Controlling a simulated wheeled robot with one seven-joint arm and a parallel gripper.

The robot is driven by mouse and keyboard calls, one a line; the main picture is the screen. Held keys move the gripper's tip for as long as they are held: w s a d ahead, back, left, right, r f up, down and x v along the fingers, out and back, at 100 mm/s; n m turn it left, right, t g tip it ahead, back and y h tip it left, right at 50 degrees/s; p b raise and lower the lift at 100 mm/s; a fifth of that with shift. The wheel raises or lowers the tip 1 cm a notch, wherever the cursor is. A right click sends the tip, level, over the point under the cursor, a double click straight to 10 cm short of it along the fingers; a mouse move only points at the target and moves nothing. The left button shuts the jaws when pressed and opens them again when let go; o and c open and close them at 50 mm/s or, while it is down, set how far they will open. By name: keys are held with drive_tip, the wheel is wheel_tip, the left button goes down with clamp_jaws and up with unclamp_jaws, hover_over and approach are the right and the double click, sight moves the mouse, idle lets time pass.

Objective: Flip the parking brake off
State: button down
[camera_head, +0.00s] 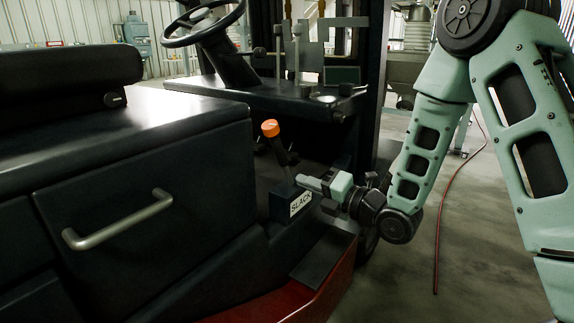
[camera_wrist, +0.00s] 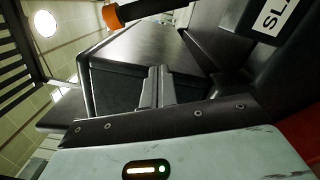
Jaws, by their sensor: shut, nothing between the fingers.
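The parking brake lever has an orange knob (camera_head: 270,128) on a dark shaft. It rises from a dark base box with a white plate (camera_head: 300,203) that seems to read "SLACK". The lever stands nearly upright, tilted a little to the left at its top. My gripper (camera_head: 306,183) is at the right of the lever's lower part, low near the box; I cannot tell if it touches. In the wrist view the fingers (camera_wrist: 157,82) are together and empty. The orange knob (camera_wrist: 111,17) and the label (camera_wrist: 277,14) show along the top edge there, apart from the fingertips.
The vehicle's dark side panel with a metal handle (camera_head: 118,219) is at the left. A steering wheel (camera_head: 203,22) and thin levers (camera_head: 297,50) are above, on the dash. A red step edge (camera_head: 300,297) lies below. Open floor with a red hose (camera_head: 446,205) is at the right.

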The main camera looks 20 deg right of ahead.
sight(281, 149)
drive_tip(key=w+a+r, duration=0.2)
drive_tip(key=w+a, duration=0.1)
drive_tip(key=w, duration=0.8)
drive_tip(key=shift+p, duration=0.4)
drive_tip(key=shift+d, duration=0.1)
drive_tip(key=shift+w+d+r+m, duration=0.6)
drive_tip(key=shift+d+m, duration=0.1)
drive_tip(key=shift+d, duration=0.1)
drive_tip(key=w+d+r+m, duration=0.1)
drive_tip(key=w+d+m, duration=0.3)
drive_tip(key=d, duration=0.2)
drive_tip(key=shift+w+d+r, duration=0.3)
drive_tip(key=shift+w+r, duration=0.05)
drive_tip(key=shift+r, duration=0.05)
